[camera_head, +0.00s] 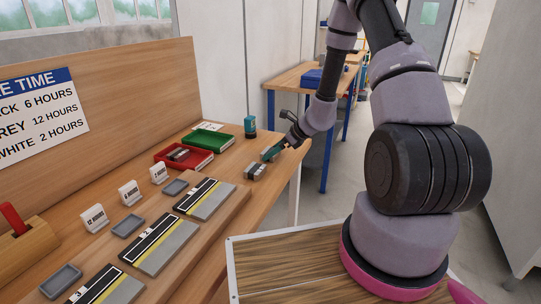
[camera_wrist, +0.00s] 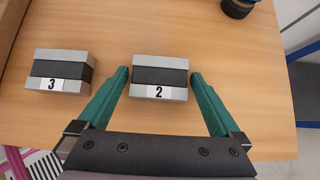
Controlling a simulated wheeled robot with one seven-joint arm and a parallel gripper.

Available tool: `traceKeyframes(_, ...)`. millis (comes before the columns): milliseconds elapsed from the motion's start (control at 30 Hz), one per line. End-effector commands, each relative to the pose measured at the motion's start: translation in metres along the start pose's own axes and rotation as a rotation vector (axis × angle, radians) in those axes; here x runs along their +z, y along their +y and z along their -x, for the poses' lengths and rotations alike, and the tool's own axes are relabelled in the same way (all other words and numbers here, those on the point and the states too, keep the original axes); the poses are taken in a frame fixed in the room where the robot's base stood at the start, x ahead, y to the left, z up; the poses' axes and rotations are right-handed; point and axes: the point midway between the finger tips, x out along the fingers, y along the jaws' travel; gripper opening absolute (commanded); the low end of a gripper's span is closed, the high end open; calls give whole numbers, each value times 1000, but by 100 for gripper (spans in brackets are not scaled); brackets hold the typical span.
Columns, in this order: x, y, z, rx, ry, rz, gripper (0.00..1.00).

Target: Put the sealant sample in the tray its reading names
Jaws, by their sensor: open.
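Two grey sample blocks with black middle bands lie on the wooden table. In the wrist view, the block marked 2 (camera_wrist: 160,72) sits between the fingertips of my open gripper (camera_wrist: 160,76), with small gaps at its sides. The block marked 3 (camera_wrist: 60,70) lies to its left, outside the left finger. In the head view my gripper (camera_head: 272,152) is at the blocks (camera_head: 255,172) near the table's right edge. A red tray (camera_head: 186,164) holds a similar grey and dark block (camera_head: 178,154). A green tray (camera_head: 212,138) behind it looks empty.
Three numbered panels (camera_head: 160,245) lie on a raised step, with small grey dishes (camera_head: 128,225) and hour cards (camera_head: 130,193) behind. A time sign (camera_head: 40,110) reads grey 12, white 2 hours. A teal and black object (camera_head: 250,127) stands beside the green tray.

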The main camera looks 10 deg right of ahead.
Motion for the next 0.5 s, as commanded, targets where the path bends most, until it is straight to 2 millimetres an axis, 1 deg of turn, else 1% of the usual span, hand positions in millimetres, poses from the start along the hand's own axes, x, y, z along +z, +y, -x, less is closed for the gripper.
traceKeyframes(200, 0, 0, -2, 0, 0, 0, 100)
traceKeyframes(233, 0, 0, -2, 0, 0, 0, 96)
traceKeyframes(267, 0, 0, -2, 0, 0, 0, 85)
traceKeyframes(300, 0, 0, -2, 0, 0, 0, 69)
traceKeyframes(367, 0, 0, -2, 0, 0, 0, 46)
traceKeyframes(400, 0, 0, -2, 0, 0, 0, 31)
traceKeyframes(467, 0, 0, -2, 0, 0, 1, 12)
traceKeyframes(500, 0, 0, -2, 0, 0, 1, 12)
